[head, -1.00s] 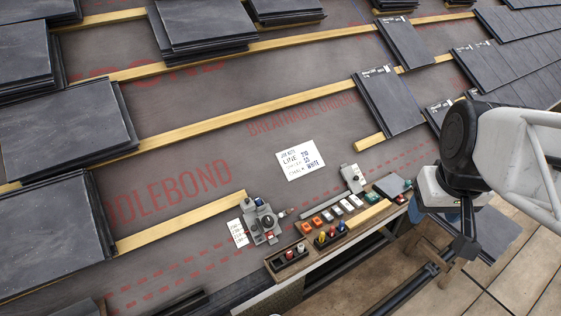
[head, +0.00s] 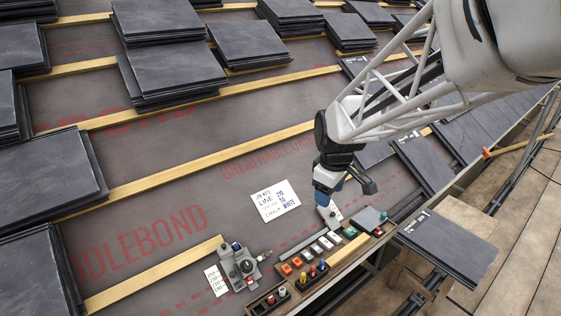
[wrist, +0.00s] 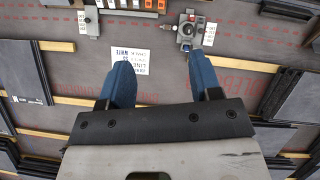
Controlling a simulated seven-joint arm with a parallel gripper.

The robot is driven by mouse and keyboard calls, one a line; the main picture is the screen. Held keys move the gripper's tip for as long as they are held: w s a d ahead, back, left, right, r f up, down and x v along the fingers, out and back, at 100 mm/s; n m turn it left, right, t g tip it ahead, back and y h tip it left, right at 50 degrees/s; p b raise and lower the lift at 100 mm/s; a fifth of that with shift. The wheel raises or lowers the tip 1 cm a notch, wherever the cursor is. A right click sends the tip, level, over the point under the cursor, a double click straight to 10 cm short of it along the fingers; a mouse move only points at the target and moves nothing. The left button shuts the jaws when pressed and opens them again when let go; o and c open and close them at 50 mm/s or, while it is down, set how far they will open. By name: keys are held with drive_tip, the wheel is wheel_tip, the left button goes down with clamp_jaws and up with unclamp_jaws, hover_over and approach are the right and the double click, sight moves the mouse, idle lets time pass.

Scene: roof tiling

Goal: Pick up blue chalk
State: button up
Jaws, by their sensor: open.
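Small coloured chalk-like pieces stand in a dark holder (head: 313,277) on the narrow wooden ledge in the head view. They are too small for me to single out the blue one surely. My gripper (head: 330,193) hangs above the far part of the ledge, up and right of the holder, with its blue fingers pointing down. In the wrist view my gripper (wrist: 161,66) shows its two blue fingers spread apart with nothing between them. The chalk holder does not show clearly in that view.
A grey device with knobs (head: 238,264) sits left of the ledge, beside a number card (head: 215,281). A written card (head: 275,201) lies on the roof membrane. Orange blocks (head: 286,269) and pale blocks line the ledge. Slate stacks (head: 169,73) surround the clear membrane.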

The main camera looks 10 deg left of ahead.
drive_tip(key=w+a+f+n, duration=0.4)
drive_tip(key=w+a+f, duration=0.3)
drive_tip(key=a, duration=0.1)
drive_tip(key=n+g, duration=0.1)
drive_tip(key=n, duration=1)
hover_over(235, 243)
drive_tip(key=f, duration=2.6)
drive_tip(key=shift+d, duration=0.3)
drive_tip(key=shift+a+f, duration=0.15)
drive_tip(key=shift+f, duration=0.05)
drive_tip(key=shift+f, duration=0.15)
drive_tip(key=shift+f, duration=1.15)
drive_tip(key=shift+f, duration=0.1)
drive_tip(key=shift+a+f, duration=0.1)
drive_tip(key=shift+f, duration=2.4)
